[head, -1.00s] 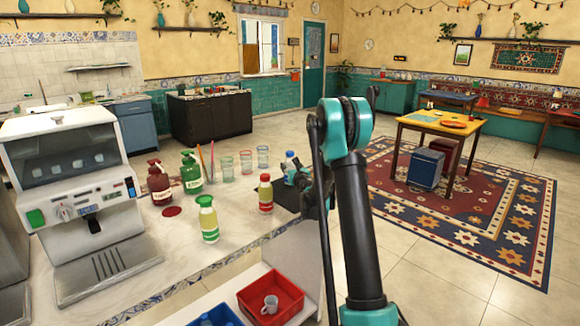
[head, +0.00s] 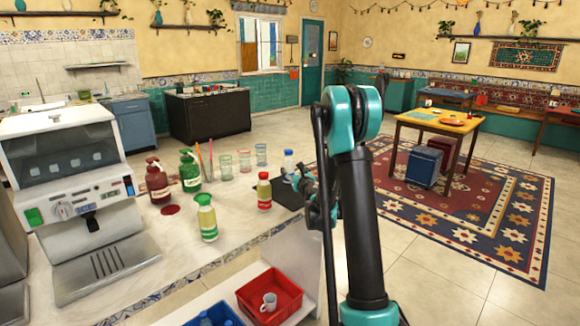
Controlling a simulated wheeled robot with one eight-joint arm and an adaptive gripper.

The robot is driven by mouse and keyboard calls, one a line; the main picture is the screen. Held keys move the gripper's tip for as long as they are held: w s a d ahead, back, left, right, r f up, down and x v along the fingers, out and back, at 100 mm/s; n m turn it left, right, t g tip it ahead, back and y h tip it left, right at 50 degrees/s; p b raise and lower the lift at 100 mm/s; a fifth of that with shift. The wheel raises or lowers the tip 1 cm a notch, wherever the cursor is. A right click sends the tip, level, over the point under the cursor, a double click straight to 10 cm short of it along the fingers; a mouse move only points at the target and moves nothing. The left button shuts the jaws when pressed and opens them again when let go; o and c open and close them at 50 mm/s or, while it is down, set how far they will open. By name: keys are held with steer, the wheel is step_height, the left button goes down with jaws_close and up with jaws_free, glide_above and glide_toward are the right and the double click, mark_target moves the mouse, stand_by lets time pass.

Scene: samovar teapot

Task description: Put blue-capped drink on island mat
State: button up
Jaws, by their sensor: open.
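The blue-capped drink (head: 289,162) stands upright at the far right end of the counter, at the dark mat (head: 285,197). Its lower part is partly hidden by my gripper, so I cannot see its base clearly. My gripper (head: 298,182) is open, just in front and to the right of the drink. Whether its fingers touch the drink is hard to tell.
A green-capped bottle (head: 207,218), red and green pump bottles, and several glasses stand farther left. A red bin (head: 270,292) with a mug sits below. A coffee machine (head: 80,200) occupies the left.

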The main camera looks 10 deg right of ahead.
steer(key=s, duration=0.4)
steer(key=shift+s+d, duration=0.35)
steer(key=s+d+r+m+h, duration=0.5)
steer(key=s+d+m, duration=0.15)
steer(key=m, duration=0.45)
steer(key=s+d+f+m+g+h, duration=0.3)
steer(key=s+d+m+g, duration=0.15)
steer(key=s+m, duration=0.55)
steer(key=s+a+f+m+g+y, duration=0.1)
steer(key=s+a+f+m+g, duration=0.2)
steer(key=s, duration=0.6)
steer(key=s+a+f+m+g+y, duration=0.2)
steer(key=s+a+f+m+g, duration=0.1)
steer(key=s+f+m, duration=0.3)
steer(key=s+a+f+m+g+y, duration=0.2)
steer(key=s+f+m, duration=0.3)
steer(key=s, duration=0.7)
steer(key=a+m+g, duration=0.1)
steer(key=m, duration=0.1)
steer(key=shift+s+a+m, duration=0.15)
steer(key=shift+s+m, duration=0.25)
